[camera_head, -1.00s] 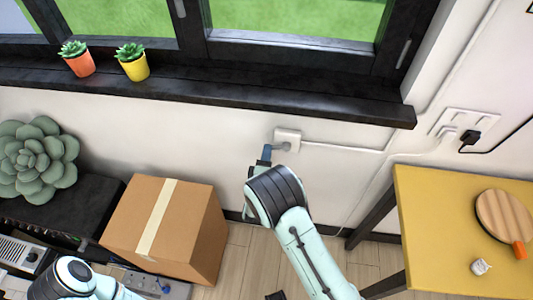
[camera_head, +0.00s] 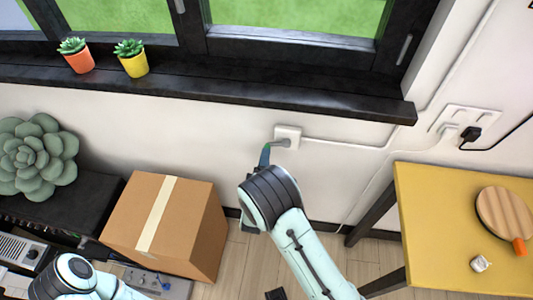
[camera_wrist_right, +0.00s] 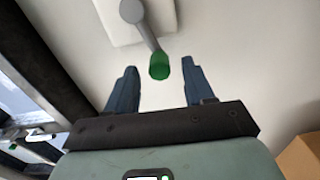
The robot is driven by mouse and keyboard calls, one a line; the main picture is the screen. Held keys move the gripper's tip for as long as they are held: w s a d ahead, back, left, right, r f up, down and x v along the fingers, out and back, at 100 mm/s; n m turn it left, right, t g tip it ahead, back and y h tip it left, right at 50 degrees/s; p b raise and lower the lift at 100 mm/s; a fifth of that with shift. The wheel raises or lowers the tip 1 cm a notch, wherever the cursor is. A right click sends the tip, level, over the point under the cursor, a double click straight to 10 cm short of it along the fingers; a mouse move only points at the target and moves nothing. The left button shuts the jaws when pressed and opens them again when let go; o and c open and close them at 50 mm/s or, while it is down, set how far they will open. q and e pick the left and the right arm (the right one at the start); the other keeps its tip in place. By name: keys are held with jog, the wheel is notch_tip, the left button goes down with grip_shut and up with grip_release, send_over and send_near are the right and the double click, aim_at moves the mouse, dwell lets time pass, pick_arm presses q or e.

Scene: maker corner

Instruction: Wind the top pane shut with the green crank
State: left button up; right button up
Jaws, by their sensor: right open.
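The crank (camera_wrist_right: 148,38) has a grey arm and a green handle (camera_wrist_right: 159,67), and it sticks out from a white wall plate (camera_wrist_right: 105,18) below the window. It also shows in the head view (camera_head: 280,143), where the handle is mostly hidden by my gripper. My right gripper (camera_wrist_right: 159,70) is open, with one dark blue finger on each side of the green handle and gaps between. In the head view my right gripper (camera_head: 265,155) is just left of the crank. The dark-framed window (camera_head: 290,50) shows only its lower part. My left arm shows at bottom left, its gripper out of view.
The dark sill (camera_head: 210,90) juts out above the crank and holds two potted succulents (camera_head: 133,59). A cardboard box (camera_head: 190,225) stands left of my right arm. A yellow table (camera_head: 440,215) is at the right. A pipe runs right from the wall plate.

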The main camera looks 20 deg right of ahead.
jog(key=v, duration=0.9)
jog(key=shift+s+b, duration=0.3)
jog(key=shift+s, duration=0.05)
jog(key=shift+a, duration=0.1)
